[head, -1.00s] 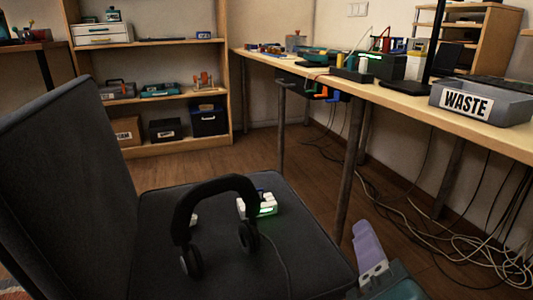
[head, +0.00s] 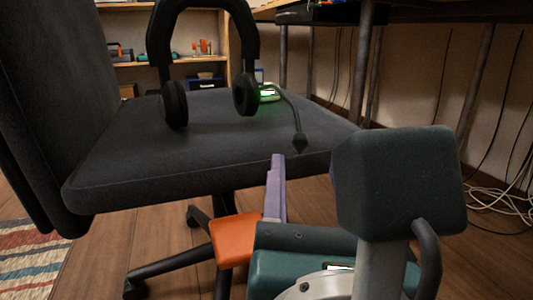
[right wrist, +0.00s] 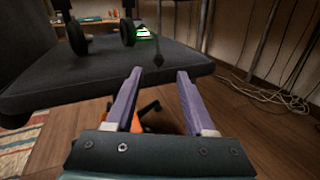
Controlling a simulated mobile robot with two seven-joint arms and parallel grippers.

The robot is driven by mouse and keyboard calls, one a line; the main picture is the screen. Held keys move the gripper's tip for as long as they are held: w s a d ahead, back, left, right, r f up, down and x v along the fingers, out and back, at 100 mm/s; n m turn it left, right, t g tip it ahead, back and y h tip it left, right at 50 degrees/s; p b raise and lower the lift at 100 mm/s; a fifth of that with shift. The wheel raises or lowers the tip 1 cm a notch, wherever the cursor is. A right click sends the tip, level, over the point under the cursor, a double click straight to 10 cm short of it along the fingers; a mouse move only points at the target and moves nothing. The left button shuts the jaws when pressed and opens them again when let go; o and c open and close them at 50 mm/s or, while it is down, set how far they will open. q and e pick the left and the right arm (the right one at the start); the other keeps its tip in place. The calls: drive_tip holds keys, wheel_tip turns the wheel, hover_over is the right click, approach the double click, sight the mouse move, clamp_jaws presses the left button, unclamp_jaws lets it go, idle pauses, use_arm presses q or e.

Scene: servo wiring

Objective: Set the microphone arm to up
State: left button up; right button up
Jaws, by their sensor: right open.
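The black headset (head: 205,12) stands on the dark chair seat (head: 120,165), its two ear cups resting on it. Its thin microphone arm (head: 288,103) runs from the right-hand ear cup forward and down to a dark tip (head: 299,143) near the seat's front edge. In the right wrist view, the microphone tip (right wrist: 158,60) shows just beyond and between the fingertips. My right gripper (right wrist: 159,77) is open and empty, in front of the seat edge. In the head view its one clear purple finger (head: 277,175) points up below the tip; the other is mostly hidden. My left gripper is out of view.
A small device with a green light (head: 266,91) sits behind the headset. The chair back (head: 40,100) rises at the left. Table legs (head: 362,65) and loose cables (head: 490,185) lie to the right. A shelf (head: 130,50) stands behind.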

sight(303, 144)
drive_tip(key=w+b, duration=0.1)
drive_tip(key=w, duration=0.2)
drive_tip(key=w+b, duration=0.2)
drive_tip(key=w, duration=0.1)
drive_tip(key=shift+w+d+f, duration=0.2)
drive_tip(key=shift+w, duration=0.05)
drive_tip(key=shift+w+r+b, duration=0.2)
drive_tip(key=shift+w+b, duration=0.25)
drive_tip(key=shift+w, duration=0.15)
clamp_jaws()
idle(0.6)
